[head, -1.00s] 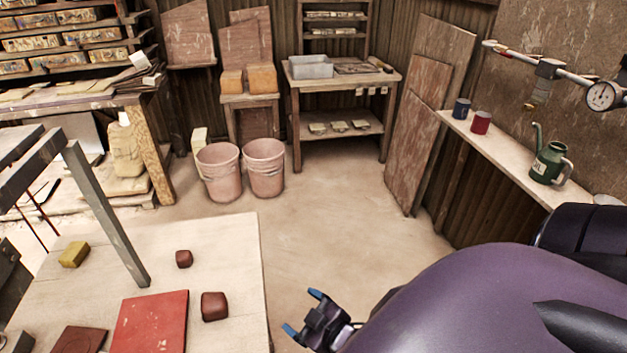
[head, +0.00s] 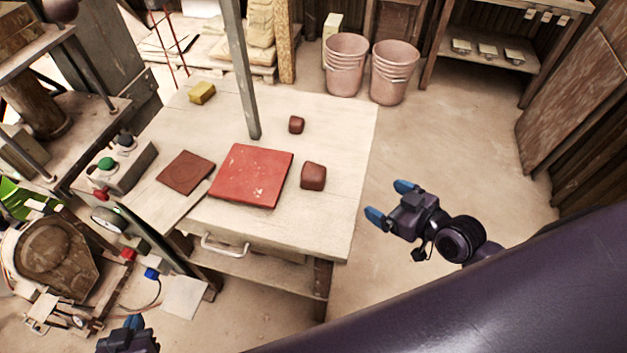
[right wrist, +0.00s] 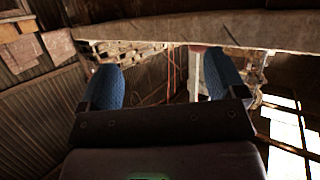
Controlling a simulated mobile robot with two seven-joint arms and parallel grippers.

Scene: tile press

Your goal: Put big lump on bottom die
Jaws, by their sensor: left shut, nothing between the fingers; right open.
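The big lump (head: 313,176), a reddish-brown rounded block, sits on the pale table right of a red square mat. A smaller lump (head: 296,124) of the same colour lies behind it. A brown oval form (head: 52,245) in a metal frame at the far left may be the bottom die; I cannot tell for certain. My right gripper (head: 390,202) is open and empty, off the table's right edge, apart from the big lump. Its blue fingers also show in the right wrist view (right wrist: 163,80) with nothing between them. My left gripper (head: 134,322) is shut and empty at the bottom left.
The red mat (head: 250,175), a brown slab (head: 186,172) and a yellow block (head: 202,92) lie on the table (head: 345,125). A grey post (head: 240,70) rises behind the mat. A control box (head: 120,165) stands left. Pink buckets (head: 346,65) stand behind on open floor.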

